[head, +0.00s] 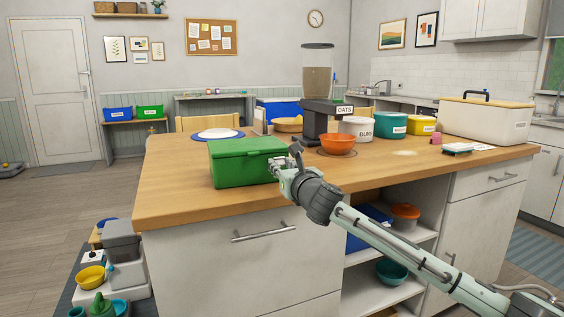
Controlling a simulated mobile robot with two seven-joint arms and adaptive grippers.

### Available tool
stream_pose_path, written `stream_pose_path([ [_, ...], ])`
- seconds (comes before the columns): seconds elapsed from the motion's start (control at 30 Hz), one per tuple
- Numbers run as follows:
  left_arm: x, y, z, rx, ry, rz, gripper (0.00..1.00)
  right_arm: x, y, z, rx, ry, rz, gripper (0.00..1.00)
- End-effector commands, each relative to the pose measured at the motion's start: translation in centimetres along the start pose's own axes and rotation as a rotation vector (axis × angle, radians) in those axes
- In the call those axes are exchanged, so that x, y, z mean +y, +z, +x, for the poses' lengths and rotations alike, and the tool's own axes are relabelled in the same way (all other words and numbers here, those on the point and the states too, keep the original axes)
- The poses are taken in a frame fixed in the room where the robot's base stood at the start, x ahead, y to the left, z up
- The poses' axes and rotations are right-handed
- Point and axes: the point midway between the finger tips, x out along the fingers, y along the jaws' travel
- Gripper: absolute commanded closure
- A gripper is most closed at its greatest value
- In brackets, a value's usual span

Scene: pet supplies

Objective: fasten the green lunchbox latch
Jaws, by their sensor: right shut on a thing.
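The green lunchbox (235,165) sits on the wooden counter near its front left edge, with its lid down. My right gripper (279,171) is at the right end of the lunchbox, touching it or very close. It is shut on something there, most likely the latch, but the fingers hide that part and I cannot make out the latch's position. My left gripper is not in view.
An orange bowl (338,144) stands right of the lunchbox, before the oats dispenser (318,80). A white plate (216,133) lies behind it. Tubs and a large cream bin (485,122) stand farther right. The counter (180,200) is bare left of the lunchbox.

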Motion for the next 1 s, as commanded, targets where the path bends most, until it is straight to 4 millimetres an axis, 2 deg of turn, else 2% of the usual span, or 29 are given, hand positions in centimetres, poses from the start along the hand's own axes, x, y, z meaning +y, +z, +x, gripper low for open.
stream_pose_path([
  [0.1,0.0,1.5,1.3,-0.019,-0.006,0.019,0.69,0.0,0.5,0.1,0.031,0.0,-0.001,1.0],
  [0.33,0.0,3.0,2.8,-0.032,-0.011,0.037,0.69,-0.1,0.8,0.3,0.101,-0.001,-0.002,1.0],
  [1.0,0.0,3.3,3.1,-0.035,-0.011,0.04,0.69,0.0,1.2,0.6,0.226,0.0,-0.001,1.0],
])
